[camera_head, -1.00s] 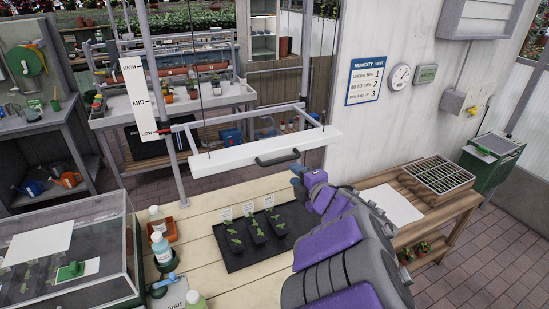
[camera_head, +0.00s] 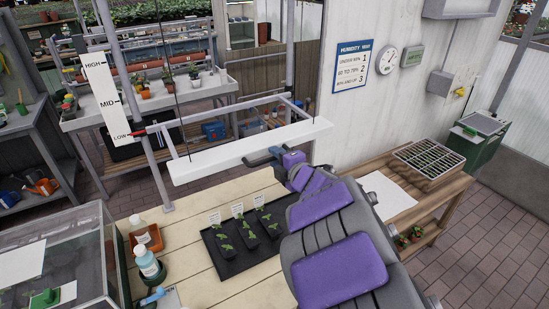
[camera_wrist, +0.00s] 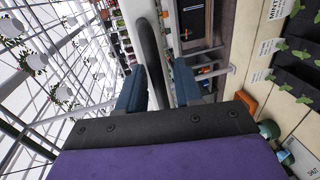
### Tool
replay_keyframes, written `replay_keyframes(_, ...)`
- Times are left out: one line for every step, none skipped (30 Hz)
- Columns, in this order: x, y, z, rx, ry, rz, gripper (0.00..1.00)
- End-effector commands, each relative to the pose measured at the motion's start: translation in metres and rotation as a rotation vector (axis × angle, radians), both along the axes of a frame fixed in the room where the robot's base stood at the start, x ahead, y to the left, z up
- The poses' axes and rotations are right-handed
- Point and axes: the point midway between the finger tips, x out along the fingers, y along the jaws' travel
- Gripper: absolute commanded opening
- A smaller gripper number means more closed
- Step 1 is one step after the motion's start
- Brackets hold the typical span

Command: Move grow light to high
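The grow light (camera_head: 248,145) is a long white bar hung on thin cables above the bench. A red marker (camera_head: 139,133) on the post is level with LOW on the white LOW-MID-HIGH scale (camera_head: 107,98). My gripper (camera_head: 264,158) is at the dark handle on the light's front face. In the wrist view the black handle (camera_wrist: 150,45) runs between my gripper's two blue fingers (camera_wrist: 160,68). The fingers are apart, with a gap visible on the handle's right side. The handle is partly hidden by the gripper in the head view.
A black tray (camera_head: 228,268) with seedling pots and labels sits on the bench under the light. Bottles (camera_head: 148,262) and a glass case (camera_head: 60,262) stand to the left. A wall with a humidity sign (camera_head: 352,67) is at the right.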

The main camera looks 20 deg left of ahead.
Motion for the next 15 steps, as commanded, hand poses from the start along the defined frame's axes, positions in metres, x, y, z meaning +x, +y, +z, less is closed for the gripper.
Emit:
replay_keyframes(-0.0011, 0.0034, -0.0004, -0.002, -0.001, 0.002, 0.30)
replay_keyframes(-0.0013, 0.0048, -0.0007, -0.003, -0.001, 0.003, 0.27)
replay_keyframes(-0.0014, 0.0056, -0.0009, -0.004, -0.001, 0.003, 0.23)
replay_keyframes(-0.0014, 0.0058, -0.0010, -0.005, -0.001, 0.003, 0.20)
replay_keyframes(-0.0013, 0.0063, -0.0012, -0.005, -0.001, 0.003, 0.18)
replay_keyframes(-0.0013, 0.0070, -0.0015, -0.005, -0.001, 0.003, 0.14)
replay_keyframes(-0.0013, 0.0073, -0.0017, -0.005, 0.000, 0.003, 0.11)
replay_keyframes(-0.0011, 0.0075, -0.0018, -0.005, 0.000, 0.003, 0.08)
replay_keyframes(-0.0010, 0.0073, -0.0019, -0.005, 0.000, 0.004, 0.04)
replay_keyframes(-0.0010, 0.0070, -0.0020, -0.005, 0.000, 0.004, 0.01)
replay_keyframes(-0.0009, 0.0067, -0.0020, -0.005, 0.000, 0.004, 0.00)
replay_keyframes(-0.0008, 0.0061, -0.0023, -0.005, 0.001, 0.004, 0.00)
replay_keyframes(-0.0007, 0.0059, -0.0022, -0.006, 0.001, 0.004, 0.00)
replay_keyframes(-0.0007, 0.0058, -0.0024, -0.006, 0.001, 0.004, 0.00)
replay_keyframes(-0.0007, 0.0058, -0.0025, -0.006, 0.001, 0.004, 0.00)
